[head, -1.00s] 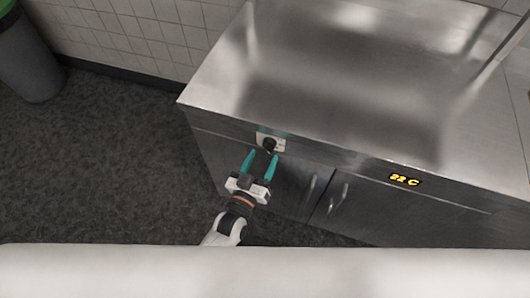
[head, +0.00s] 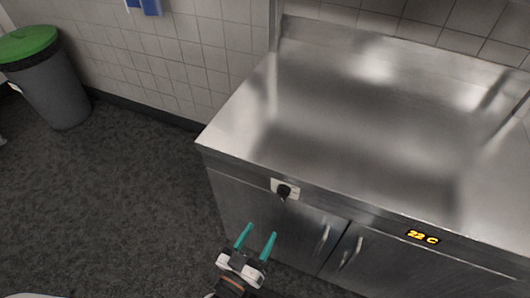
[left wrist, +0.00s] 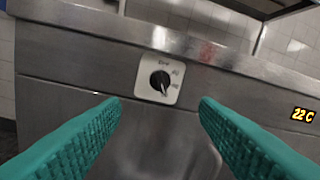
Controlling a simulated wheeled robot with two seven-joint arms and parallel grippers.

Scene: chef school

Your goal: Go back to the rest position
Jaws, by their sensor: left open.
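My left gripper (head: 256,239) is open and empty, with two teal fingers spread apart. It is in front of the steel counter unit, below and to the left of the black knob (head: 284,191) on its light plate, and apart from it. In the left wrist view the knob (left wrist: 160,81) shows between the two open fingers (left wrist: 160,128), on a white plate with markings. My right gripper is in neither view.
The steel counter (head: 330,120) has a clear top, two door handles and a yellow "22 C" display (head: 423,237). A grey bin with a green lid (head: 28,44) stands by the tiled wall. Dark floor (head: 120,200) to the left is free.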

